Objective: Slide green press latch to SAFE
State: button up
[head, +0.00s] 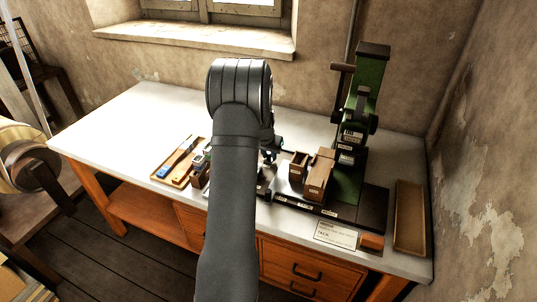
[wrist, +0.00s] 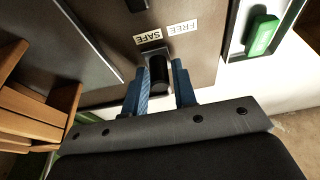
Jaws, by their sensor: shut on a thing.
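My gripper (wrist: 159,75) shows in the wrist view with its two blue fingers on either side of a black latch knob (wrist: 158,71), shut on it. The knob stands out from a brown-grey plate below two white labels, SAFE (wrist: 148,37) and FREE (wrist: 180,28). SAFE is on the left and FREE on the right. The knob lies nearer below SAFE; its exact place in its travel is hard to tell. In the head view the green press (head: 366,80) stands at the back right of the bench. There my arm hides much of the middle, and the knob cannot be made out.
A green block (wrist: 262,35) sits in a pale frame to the right in the wrist view. Wooden pieces (wrist: 30,110) lie at the left. In the head view, wooden boxes (head: 318,178) stand before the press, and an empty tray (head: 410,215) lies to its right. The bench's back left is clear.

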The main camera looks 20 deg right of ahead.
jog(key=o, duration=1.3)
jog(key=shift+c, duration=0.2)
jog(key=shift+r, duration=4)
jog(key=shift+f, duration=0.1)
notch_tip(320, 180, down, 8)
jog(key=shift+r, duration=0.1)
jog(key=shift+w+a, duration=0.35)
